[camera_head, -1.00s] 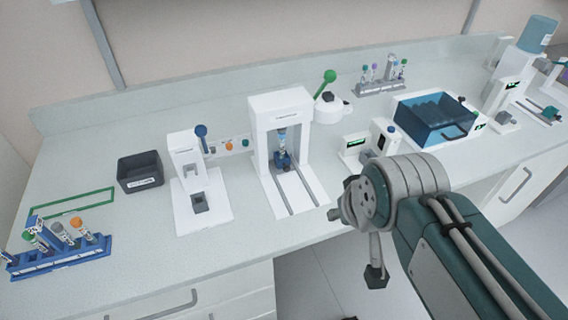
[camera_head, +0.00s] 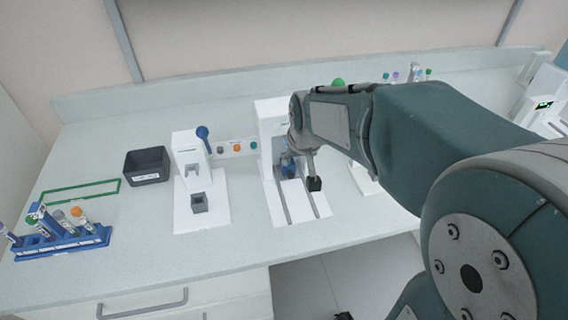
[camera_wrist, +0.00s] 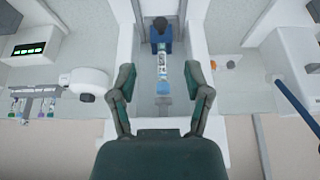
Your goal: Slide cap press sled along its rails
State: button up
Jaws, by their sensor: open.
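The cap press is a white frame (camera_head: 270,118) on a white base, with two grey rails (camera_head: 283,207) running toward the counter's front. Its blue sled (camera_head: 288,165) sits at the back end of the rails, inside the frame, partly hidden by my arm. In the wrist view the blue sled (camera_wrist: 160,45) carries an upright-looking labelled tube (camera_wrist: 162,66). My gripper (camera_wrist: 161,85) is open, its two fingers spread either side of the tube's line, with gaps. In the head view one dark fingertip (camera_head: 315,184) shows above the rails; the rest is hidden. I see no contact with the sled.
Left of the press stands a white device (camera_head: 188,150) with a blue-knobbed lever (camera_head: 203,133). A black bin (camera_head: 147,165) and a blue tube rack (camera_head: 60,243) are further left. A green-lit instrument (camera_wrist: 30,48) flanks the press. Bare counter lies in front left.

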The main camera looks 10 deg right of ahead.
aim_at(292, 175)
jog(key=x, duration=1.1)
jog(key=shift+w, duration=0.15)
grip_shut()
